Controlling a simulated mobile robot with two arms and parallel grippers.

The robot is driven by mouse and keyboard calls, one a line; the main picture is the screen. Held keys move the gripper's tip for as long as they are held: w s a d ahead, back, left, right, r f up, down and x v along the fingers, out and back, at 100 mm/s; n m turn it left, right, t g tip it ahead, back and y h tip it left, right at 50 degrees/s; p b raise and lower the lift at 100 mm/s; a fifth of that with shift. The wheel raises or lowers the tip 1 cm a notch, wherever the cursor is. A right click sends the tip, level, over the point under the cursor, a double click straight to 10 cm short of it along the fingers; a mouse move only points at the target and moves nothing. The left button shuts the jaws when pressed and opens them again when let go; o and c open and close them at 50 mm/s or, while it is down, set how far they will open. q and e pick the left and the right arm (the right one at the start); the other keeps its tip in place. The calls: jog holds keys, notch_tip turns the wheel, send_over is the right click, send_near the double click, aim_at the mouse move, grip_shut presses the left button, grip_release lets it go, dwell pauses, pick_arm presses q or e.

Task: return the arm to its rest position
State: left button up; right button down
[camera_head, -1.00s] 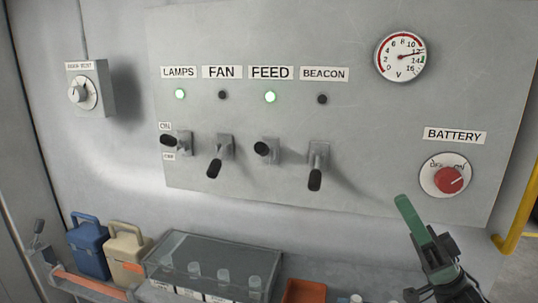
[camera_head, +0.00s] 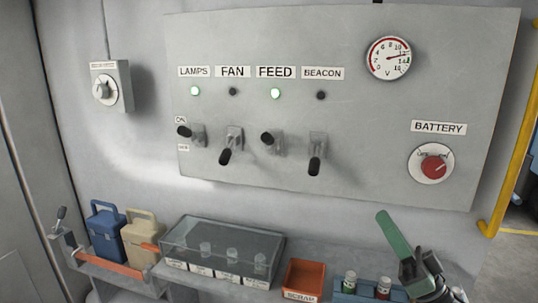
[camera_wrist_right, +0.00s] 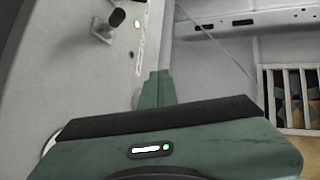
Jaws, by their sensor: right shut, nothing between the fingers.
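My right gripper (camera_head: 393,238) is at the lower right of the head view, below the battery switch and in front of the panel's lower edge. Its green fingers are shut with nothing between them. It also shows in the right wrist view (camera_wrist_right: 157,88), fingers together and pointing away. The grey switch panel (camera_head: 330,110) has levers for lamps (camera_head: 192,134), fan (camera_head: 231,145), feed (camera_head: 271,141) and beacon (camera_head: 317,154). The lamps and feed levers are up with green lights lit; the fan and beacon levers are down, unlit. My left gripper is not in view.
The red battery knob (camera_head: 434,165) and the voltmeter (camera_head: 389,59) are on the panel's right. Below are a clear-lidded box (camera_head: 222,243), an orange scrap bin (camera_head: 303,279), blue (camera_head: 106,236) and cream (camera_head: 143,240) cans. A yellow rail (camera_head: 512,170) stands at right.

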jog(key=s+a+f+m+g+h, duration=0.25)
jog(key=f+h, duration=0.45)
jog(key=f, duration=0.5)
jog(key=s+a+f+m+g+h, duration=0.1)
jog(key=a+f+m+h, duration=0.15)
jog(key=f+h, duration=0.7)
jog(key=s+d+f+n+g+h, duration=0.1)
jog(key=s+f+g, duration=0.6)
jog(key=s, duration=0.6)
jog(key=s+d+f+n+g+h, duration=0.15)
jog(key=s+f+g, duration=0.5)
jog(key=s, duration=0.65)
notch_tip(320, 180, down, 26)
jog(key=s+p, duration=0.2)
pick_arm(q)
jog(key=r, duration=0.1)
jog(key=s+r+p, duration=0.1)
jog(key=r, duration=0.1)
pick_arm(e)
jog(key=s+d+f+g, duration=0.1)
jog(key=s+d+f, duration=0.1)
jog(key=s+f, duration=1.3)
jog(key=shift+s+d+n, duration=0.35)
jog(key=shift+s, duration=0.45)
